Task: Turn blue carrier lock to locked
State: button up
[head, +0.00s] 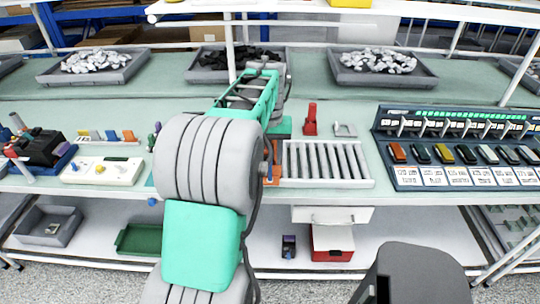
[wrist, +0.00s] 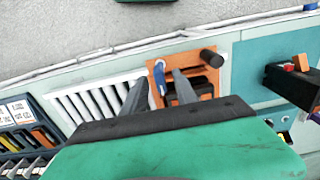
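The orange carrier plate (wrist: 206,75) lies on the bench in the wrist view, with a dark block set in it and a black knob at its corner. The blue lock lever (wrist: 160,78) stands at the plate's left edge. My gripper (wrist: 160,74) is open, its two grey fingers apart. The lever appears between the fingertips, nearer the right one; whether either touches it I cannot tell.
A slatted white rack (head: 325,163) adjoins the plate on the right. A red device (head: 311,120) stands behind it. A breaker panel (head: 460,150) is further right. A white box (head: 103,171) and a black device (head: 40,148) are on the left. Grey trays (head: 383,69) line the back.

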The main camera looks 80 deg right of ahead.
grip_shut()
dwell(0.4)
